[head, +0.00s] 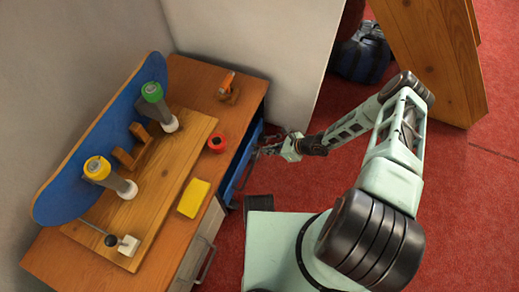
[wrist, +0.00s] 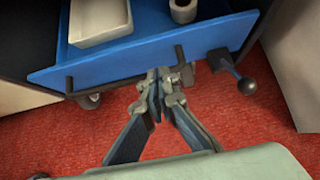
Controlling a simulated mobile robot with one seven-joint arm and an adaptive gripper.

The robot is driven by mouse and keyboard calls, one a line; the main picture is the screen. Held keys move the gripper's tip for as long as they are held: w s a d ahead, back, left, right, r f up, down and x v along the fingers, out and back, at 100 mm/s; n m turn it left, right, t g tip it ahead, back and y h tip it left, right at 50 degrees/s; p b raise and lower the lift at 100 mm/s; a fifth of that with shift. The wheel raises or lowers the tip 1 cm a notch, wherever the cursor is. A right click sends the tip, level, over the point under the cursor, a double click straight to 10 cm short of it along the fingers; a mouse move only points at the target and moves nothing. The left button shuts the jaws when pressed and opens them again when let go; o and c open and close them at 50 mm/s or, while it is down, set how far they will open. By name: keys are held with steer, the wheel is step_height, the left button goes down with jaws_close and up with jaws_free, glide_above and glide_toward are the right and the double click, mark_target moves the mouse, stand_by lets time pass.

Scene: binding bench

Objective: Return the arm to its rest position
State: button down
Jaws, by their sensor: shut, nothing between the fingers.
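My gripper (head: 268,149) is at the end of my outstretched arm, at the right side of the wooden bench (head: 240,95). It is beside an open blue drawer (head: 238,180). In the wrist view my gripper (wrist: 164,80) has its fingertips together with nothing between them. They lie close in front of the blue drawer front (wrist: 130,65), near its dark handle posts (wrist: 180,55). I cannot tell whether the fingers touch the drawer.
The drawer holds a pale tray (wrist: 98,18) and a grey cylinder (wrist: 183,10). A dark knob (wrist: 245,84) sticks out nearby.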

steer(key=p+v, duration=0.1)
steer(key=v, duration=0.6)
steer(key=shift+p, duration=0.3)
